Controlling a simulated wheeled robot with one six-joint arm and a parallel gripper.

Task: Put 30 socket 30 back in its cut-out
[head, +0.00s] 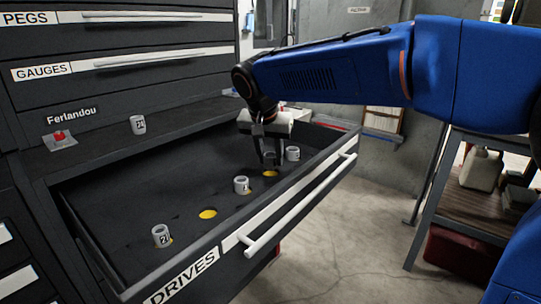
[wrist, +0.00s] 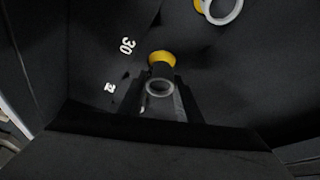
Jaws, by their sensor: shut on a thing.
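My gripper (head: 269,160) is over the open drawer, shut on a grey socket (wrist: 160,88) whose round open end shows between the fingers in the wrist view. I take it as socket 30; no number on it can be read. A yellow-floored cut-out (wrist: 161,58) lies just beyond the socket in the wrist view, partly covered by it, with a white "30" (wrist: 127,46) printed beside it. In the head view this cut-out (head: 270,173) shows just below the fingertips. The socket appears above the drawer floor, not in the cut-out.
Other sockets stand in the drawer (head: 161,236), (head: 241,185), (head: 292,153). Another empty yellow cut-out (head: 208,213) lies nearer the front. A socket (head: 138,124) and a red item (head: 60,137) rest on the cabinet ledge. The drawer front (head: 235,240) bears a long handle.

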